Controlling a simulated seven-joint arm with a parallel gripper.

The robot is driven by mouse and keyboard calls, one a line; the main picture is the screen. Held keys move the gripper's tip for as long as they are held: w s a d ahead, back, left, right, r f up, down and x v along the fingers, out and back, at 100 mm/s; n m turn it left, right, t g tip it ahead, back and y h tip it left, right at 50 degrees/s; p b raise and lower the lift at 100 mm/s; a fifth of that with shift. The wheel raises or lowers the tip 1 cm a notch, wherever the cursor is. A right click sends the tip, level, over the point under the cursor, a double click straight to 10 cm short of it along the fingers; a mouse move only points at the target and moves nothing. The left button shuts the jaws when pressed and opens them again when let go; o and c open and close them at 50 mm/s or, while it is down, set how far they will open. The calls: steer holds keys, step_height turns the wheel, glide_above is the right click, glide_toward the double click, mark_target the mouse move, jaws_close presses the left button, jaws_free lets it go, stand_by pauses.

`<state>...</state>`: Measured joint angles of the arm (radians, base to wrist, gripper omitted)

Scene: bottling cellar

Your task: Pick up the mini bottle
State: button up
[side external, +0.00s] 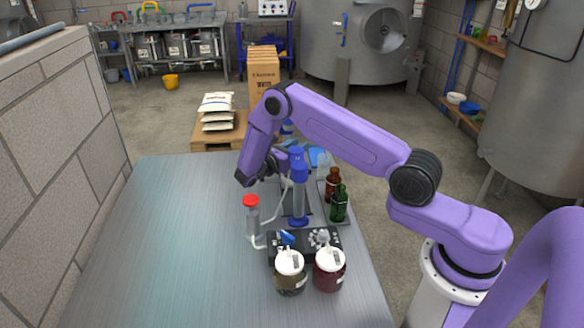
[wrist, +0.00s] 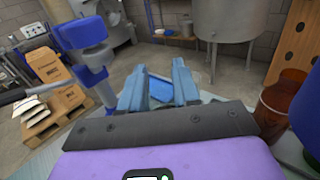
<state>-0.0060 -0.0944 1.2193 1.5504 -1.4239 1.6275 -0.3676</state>
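A small amber bottle (side external: 332,184) and a small green bottle (side external: 339,204) stand upright on a tray at the table's right edge. I cannot tell which one is the mini bottle. An amber container (wrist: 280,104) shows at the right edge of the wrist view, outside my fingers. My gripper (wrist: 158,68) has its two blue-grey fingers apart, pointing forward. No object is seen held between them; a blue surface shows beyond the gap. In the side view my gripper is mostly hidden behind my arm and the blue column, left of the bottles.
A blue upright column (side external: 299,186) stands beside my gripper and also shows in the wrist view (wrist: 83,35). A red-capped cylinder (side external: 251,215) and two white-lidded jars (side external: 290,272) (side external: 329,269) are nearer the camera. The table's left side (side external: 160,240) is clear.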

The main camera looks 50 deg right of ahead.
jaws_close()
